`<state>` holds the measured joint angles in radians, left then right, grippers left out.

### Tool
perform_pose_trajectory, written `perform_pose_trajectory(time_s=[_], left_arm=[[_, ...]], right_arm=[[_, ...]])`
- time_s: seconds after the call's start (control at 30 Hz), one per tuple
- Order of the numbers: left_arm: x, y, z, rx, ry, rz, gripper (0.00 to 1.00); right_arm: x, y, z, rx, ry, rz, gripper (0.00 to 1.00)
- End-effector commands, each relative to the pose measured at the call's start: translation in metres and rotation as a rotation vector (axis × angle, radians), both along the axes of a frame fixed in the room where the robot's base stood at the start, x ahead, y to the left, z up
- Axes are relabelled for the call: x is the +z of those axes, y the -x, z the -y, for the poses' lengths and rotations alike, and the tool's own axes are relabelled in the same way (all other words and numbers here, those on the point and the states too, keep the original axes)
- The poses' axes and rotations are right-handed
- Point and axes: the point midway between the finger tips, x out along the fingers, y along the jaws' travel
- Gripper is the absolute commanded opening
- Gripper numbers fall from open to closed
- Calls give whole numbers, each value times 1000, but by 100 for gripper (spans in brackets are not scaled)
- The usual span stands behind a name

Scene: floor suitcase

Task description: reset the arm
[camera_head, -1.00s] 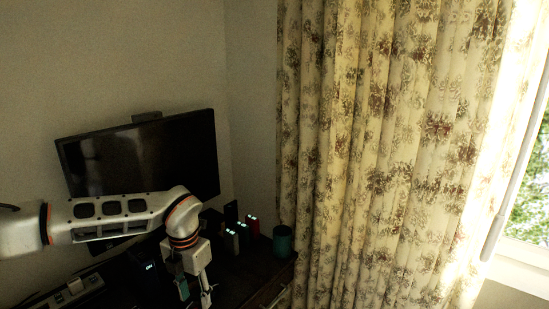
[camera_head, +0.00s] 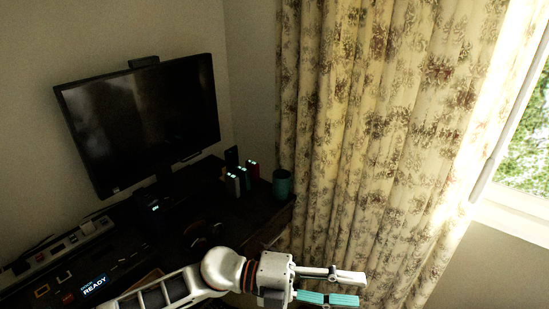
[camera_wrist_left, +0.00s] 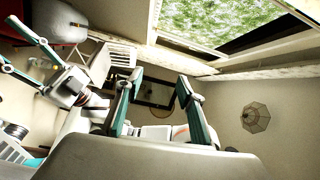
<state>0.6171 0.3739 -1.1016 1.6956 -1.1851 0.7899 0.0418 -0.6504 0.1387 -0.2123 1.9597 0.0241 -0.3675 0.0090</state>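My left gripper (camera_head: 360,289) is low in the head view, right of the dark desk and in front of the curtain. Its fingers point right and stand apart with nothing between them. In the left wrist view its two teal-lined fingers (camera_wrist_left: 159,74) are also apart and empty. My right gripper (camera_wrist_left: 8,38) shows at the left edge of the left wrist view, with its fingers spread and nothing seen between them. It is out of the head view.
The dark desk (camera_head: 225,213) holds a monitor (camera_head: 145,120), a teal cup (camera_head: 282,183), several small lit items (camera_head: 238,181) and a device reading READY (camera_head: 95,286). The patterned curtain (camera_head: 375,130) hangs beside a window (camera_head: 526,160). A pale umbrella-shaped thing (camera_wrist_left: 256,117) is in the wrist view.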

Motion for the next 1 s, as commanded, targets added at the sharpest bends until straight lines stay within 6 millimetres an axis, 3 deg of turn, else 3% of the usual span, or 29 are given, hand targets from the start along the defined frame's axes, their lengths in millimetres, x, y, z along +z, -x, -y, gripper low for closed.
perform_pose_trajectory(time_s=[0.13,0.27,0.37,0.47,0.57,0.67,0.8,0.9,1.0], left_arm=[[22,-23,-7,211,202,-214,39],[19,-54,-34,420,332,-409,39],[0,-77,-67,591,403,-566,39],[-34,-92,-107,769,450,-729,39],[-80,-96,-153,947,473,-894,39],[-132,-86,-199,1116,471,-1053,39],[-200,-51,-257,1322,441,-1251,39],[-240,-20,-291,1441,408,-1369,39],[-268,9,-315,1526,378,-1457,39]], right_arm=[[-1,0,0,1,0,-1,40],[-1,0,0,1,0,-1,40],[0,0,0,1,1,-1,40],[0,0,0,1,1,0,40],[1,-1,0,1,0,2,40],[2,-1,0,1,0,4,40],[3,-2,0,0,-1,6,40],[3,-2,0,1,0,6,40],[3,-2,0,1,0,6,40]])
